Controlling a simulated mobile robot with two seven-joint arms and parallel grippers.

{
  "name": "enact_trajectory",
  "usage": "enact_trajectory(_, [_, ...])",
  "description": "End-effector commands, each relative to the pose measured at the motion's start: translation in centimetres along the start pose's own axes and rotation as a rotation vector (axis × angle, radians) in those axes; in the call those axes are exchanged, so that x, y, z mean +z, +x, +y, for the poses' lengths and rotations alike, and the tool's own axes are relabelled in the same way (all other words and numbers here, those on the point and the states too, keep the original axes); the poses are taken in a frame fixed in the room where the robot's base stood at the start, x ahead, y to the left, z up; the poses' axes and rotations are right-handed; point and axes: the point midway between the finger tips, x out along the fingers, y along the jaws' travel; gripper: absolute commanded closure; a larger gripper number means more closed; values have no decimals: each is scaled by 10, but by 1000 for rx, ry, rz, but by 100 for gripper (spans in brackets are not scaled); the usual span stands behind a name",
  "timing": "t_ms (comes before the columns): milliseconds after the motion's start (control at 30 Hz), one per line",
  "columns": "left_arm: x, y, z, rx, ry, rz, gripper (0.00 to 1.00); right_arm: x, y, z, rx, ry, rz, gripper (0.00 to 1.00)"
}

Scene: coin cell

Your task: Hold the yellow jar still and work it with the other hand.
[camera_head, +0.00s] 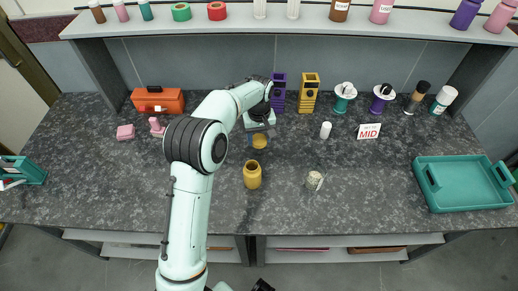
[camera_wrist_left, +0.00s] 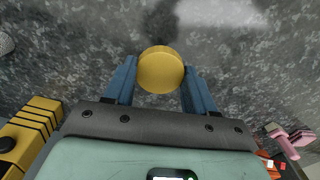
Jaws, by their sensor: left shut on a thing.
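The yellow jar (camera_head: 252,177) stands upright on the dark speckled worktop, in front of my left gripper and apart from it. My left gripper (camera_head: 258,139) is shut on a round yellow lid (camera_head: 259,141). In the left wrist view the lid (camera_wrist_left: 160,70) sits between the two blue fingers of the gripper (camera_wrist_left: 160,85). The jar does not show in the left wrist view. I cannot tell how high the lid is above the worktop. My right gripper's fingers do not show.
Behind the gripper stand a purple holder (camera_head: 279,93) and a yellow holder (camera_head: 309,89). A small white bottle (camera_head: 325,130), a pale jar (camera_head: 314,180) and a MID sign (camera_head: 369,131) stand to the right. A teal tray (camera_head: 463,184) lies far right. The worktop right of the jar is mostly clear.

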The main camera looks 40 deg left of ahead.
Motion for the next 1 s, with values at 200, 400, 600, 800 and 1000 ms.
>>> enact_trajectory(200, [0,22,-1,-2,0,-3,81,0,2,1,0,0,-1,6])
enact_trajectory(400, [0,56,0,-1,0,-2,81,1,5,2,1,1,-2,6])
enact_trajectory(600, [0,63,0,2,0,1,81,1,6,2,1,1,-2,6])
enact_trajectory(800, [0,64,0,1,0,0,81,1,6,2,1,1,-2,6])
enact_trajectory(1000, [0,66,0,1,0,0,19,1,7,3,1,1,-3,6])
